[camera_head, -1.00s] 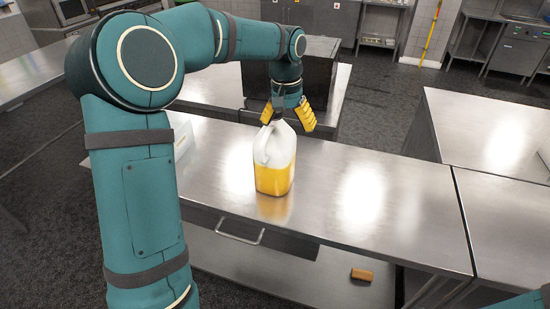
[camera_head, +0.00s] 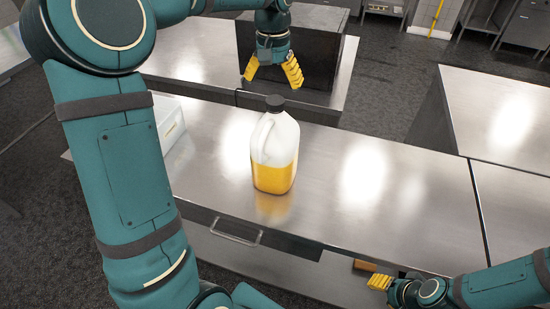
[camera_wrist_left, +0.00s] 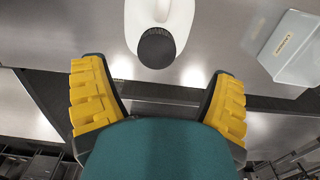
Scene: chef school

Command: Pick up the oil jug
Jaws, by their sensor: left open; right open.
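The oil jug (camera_head: 274,150) stands upright on the steel counter. It is a white, see-through jug with a black cap and yellow oil in its lower part. In the left wrist view its black cap (camera_wrist_left: 156,47) shows at the top, beyond my fingers. My left gripper (camera_head: 273,80) is open and empty, above and behind the jug, apart from it. Its yellow fingers also show spread in the left wrist view (camera_wrist_left: 159,110). My right gripper (camera_head: 380,281) is at the lower right, in front of the counter, with yellow fingertips and nothing seen between them.
The steel counter (camera_head: 350,180) is largely clear right of the jug. A white, see-through container (camera_head: 168,125) stands on it at left, partly behind my left arm. A dark box (camera_head: 310,45) stands on the counter behind.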

